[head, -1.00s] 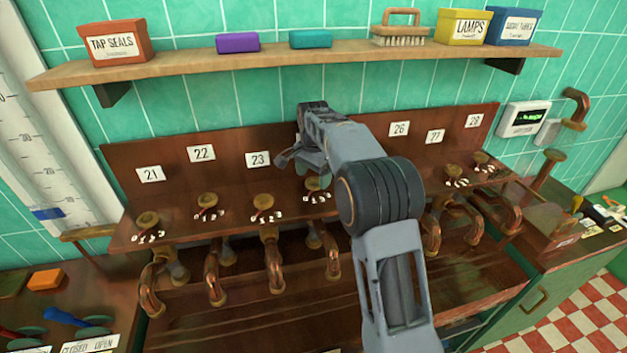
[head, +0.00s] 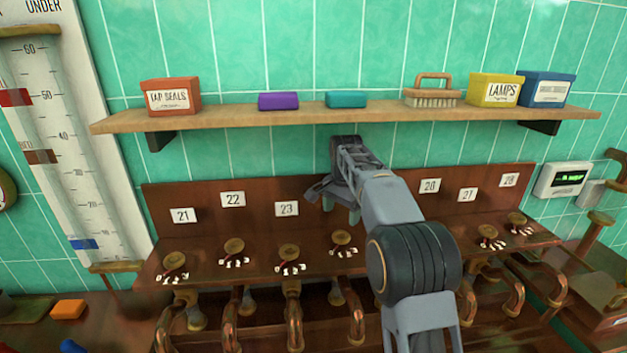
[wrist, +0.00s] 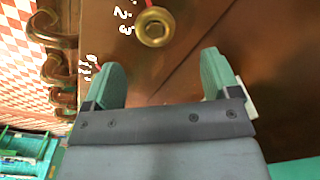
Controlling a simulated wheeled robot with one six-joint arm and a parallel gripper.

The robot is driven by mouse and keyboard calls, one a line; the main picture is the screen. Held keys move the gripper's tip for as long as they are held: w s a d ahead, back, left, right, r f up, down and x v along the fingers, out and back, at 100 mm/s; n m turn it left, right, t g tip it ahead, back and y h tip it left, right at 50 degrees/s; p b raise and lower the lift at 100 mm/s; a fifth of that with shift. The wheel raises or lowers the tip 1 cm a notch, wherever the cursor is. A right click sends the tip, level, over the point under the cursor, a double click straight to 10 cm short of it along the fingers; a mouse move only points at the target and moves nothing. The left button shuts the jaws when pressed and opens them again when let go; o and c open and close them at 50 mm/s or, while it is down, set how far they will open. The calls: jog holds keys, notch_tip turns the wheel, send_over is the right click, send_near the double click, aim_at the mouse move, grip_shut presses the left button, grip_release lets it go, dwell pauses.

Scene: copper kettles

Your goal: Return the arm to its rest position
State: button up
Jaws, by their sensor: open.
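My gripper (wrist: 160,82) is open and empty in the wrist view, its two green fingers spread apart. A brass tap knob (wrist: 154,27) with numbers beside it shows beyond the fingertips, apart from them. In the head view my arm reaches forward over the tap bench, and my gripper (head: 340,207) is in front of the brown back panel (head: 260,185), right of the number 23 plate (head: 287,209). The arm hides part of the panel and some of the taps.
A wooden shelf (head: 230,120) runs above the arm with boxes, a brush (head: 432,97) and two small blocks. A row of brass taps (head: 289,252) with copper pipes lies below. A wall gauge (head: 75,150) stands at left and a small display (head: 563,180) at right.

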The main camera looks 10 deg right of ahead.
notch_tip(320, 180, down, 3)
jog(key=shift+n, duration=0.9)
jog(key=s+f+n, duration=0.2)
jog(key=s, duration=0.1)
jog(key=shift+s+n, duration=0.25)
jog(key=shift+n, duration=0.15)
jog(key=s+r+n+t, duration=0.1)
jog(key=s+n+t, duration=0.3)
jog(key=s, duration=2.2)
jog(key=shift+d+n, duration=0.25)
jog(key=shift+n, duration=0.65)
